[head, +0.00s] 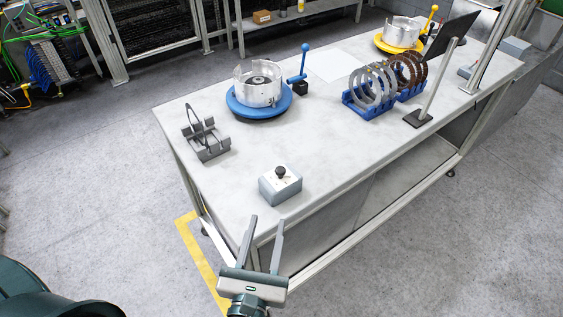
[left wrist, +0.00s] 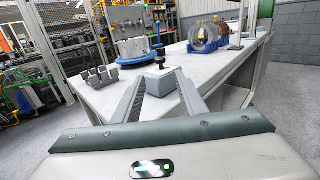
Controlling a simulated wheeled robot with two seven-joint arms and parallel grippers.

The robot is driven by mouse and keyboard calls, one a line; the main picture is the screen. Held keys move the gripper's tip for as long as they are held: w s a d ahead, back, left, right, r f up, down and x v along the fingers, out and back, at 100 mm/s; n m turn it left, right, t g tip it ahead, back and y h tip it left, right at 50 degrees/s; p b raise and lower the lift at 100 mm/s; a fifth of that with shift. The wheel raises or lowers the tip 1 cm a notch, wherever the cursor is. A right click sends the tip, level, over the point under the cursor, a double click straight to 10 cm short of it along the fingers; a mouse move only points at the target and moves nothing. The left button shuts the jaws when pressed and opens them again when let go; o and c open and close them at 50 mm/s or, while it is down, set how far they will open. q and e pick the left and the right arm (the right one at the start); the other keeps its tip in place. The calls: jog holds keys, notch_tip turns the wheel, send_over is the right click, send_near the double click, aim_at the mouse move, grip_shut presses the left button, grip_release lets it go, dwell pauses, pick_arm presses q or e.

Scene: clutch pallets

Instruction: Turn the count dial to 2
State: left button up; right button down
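The count dial is a black knob (head: 281,172) on top of a small grey box (head: 280,189) near the table's front left corner. In the left wrist view the knob (left wrist: 160,56) stands beyond and between my fingertips, on the box (left wrist: 158,70). My left gripper (head: 267,220) is open and empty, its two fingers apart. It is in front of the box, near the table's front edge, and not touching the dial. The dial's markings are too small to read. My right gripper is not in view.
On the table (head: 222,188), a dark grey rack (head: 207,146) stands left of the box. A blue round fixture (head: 258,108) with a blue-knobbed lever is behind. A blue rack of rings (head: 370,102) and a monitor stand (head: 418,119) are right. The surface around the box is clear.

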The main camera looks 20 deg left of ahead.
aim_at(280, 173)
pick_arm(q)
jog(key=shift+w, duration=0.15)
jog(key=w+p, duration=0.2)
jog(key=w, duration=0.3)
jog(key=w+a+p, duration=0.1)
jog(key=w, duration=0.4)
jog(key=w+a+p, duration=0.1)
jog(key=w+p, duration=0.1)
jog(key=w, duration=0.3)
jog(key=shift+w+p, duration=0.3)
jog(key=shift+w, duration=0.7)
grip_shut()
